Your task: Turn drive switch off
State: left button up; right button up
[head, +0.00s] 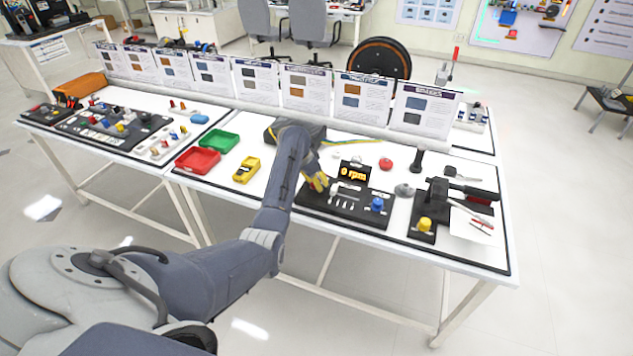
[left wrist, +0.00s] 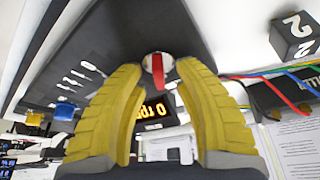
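The drive switch (left wrist: 157,70) has a red lever on a round silver base and sits on a black panel (left wrist: 110,35) in the left wrist view. My left gripper (left wrist: 160,72) is open, its two yellow fingers on either side of the red lever with a gap showing. I cannot tell whether either finger touches it. In the head view my left gripper (head: 319,183) is low over the left end of the black panel (head: 345,211) and hides the switch. The panel's display (head: 353,173) reads 0 rpm. My right gripper is not in view.
A blue knob (head: 377,204) is on the panel's right side, with small toggles (head: 344,196) between. A yellow meter (head: 247,170), a green tray (head: 218,140) and a red tray (head: 198,160) lie left. A yellow knob (head: 425,224) on a black box is right.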

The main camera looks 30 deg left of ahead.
pick_arm(q)
jog(key=shift+c, duration=0.3)
grip_shut()
jog(key=shift+n, duration=0.3)
jog(key=n+y, duration=0.2)
jog(key=n, duration=0.3)
jog(key=shift+a+n, duration=0.1)
jog(key=shift+n, duration=0.2)
jog(key=n+y, duration=0.1)
jog(key=n, duration=0.1)
jog(key=n+g+y, duration=0.1)
jog(key=n, duration=0.2)
jog(key=shift+a+n, duration=0.2)
jog(key=shift+n, duration=0.1)
dwell(0.4)
jog(key=shift+o, duration=0.3)
grip_release()
